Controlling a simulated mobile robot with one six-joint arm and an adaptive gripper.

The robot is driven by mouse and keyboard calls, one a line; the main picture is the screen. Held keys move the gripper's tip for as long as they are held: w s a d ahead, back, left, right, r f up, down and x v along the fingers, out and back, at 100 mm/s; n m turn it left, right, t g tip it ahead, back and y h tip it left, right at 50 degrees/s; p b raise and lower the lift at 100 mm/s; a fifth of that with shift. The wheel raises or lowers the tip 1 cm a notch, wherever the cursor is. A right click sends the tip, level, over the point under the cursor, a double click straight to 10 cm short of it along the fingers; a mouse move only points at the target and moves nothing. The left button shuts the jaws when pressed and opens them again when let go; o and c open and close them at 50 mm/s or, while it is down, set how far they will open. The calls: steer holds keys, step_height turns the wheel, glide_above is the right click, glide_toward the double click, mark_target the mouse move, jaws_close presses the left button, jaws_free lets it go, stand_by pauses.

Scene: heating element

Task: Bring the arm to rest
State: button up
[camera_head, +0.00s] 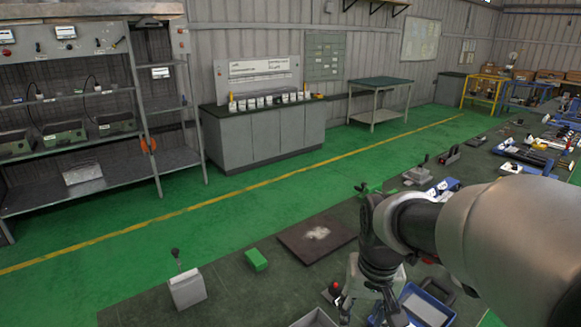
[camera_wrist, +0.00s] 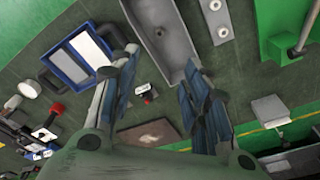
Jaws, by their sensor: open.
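My arm reaches in from the right of the head view and bends down at the wrist. My gripper (camera_head: 368,306) hangs over the dark green work surface (camera_head: 225,305), partly hidden among the items there. In the wrist view the two fingers of my gripper (camera_wrist: 160,72) stand apart, with nothing held between them. A small white item with a red part (camera_wrist: 146,92) shows in the gap, below the fingers. A grey trough (camera_wrist: 158,38) and a blue-framed tray (camera_wrist: 82,54) lie beyond the fingertips.
A brown plate (camera_head: 296,245), a green block (camera_head: 257,260) and a grey box with a black lever (camera_head: 187,288) lie on the surface. Shelving (camera_head: 70,152), a grey cabinet (camera_head: 250,138) and a green-topped table (camera_head: 380,84) stand across the open green floor (camera_head: 150,220).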

steer(key=s+r+n+t, duration=0.1)
steer(key=s+r+t, duration=0.2)
steer(key=s, duration=1.3)
steer(key=v, duration=0.3)
steer(key=shift+w, duration=0.3)
steer(key=shift+r, duration=0.1)
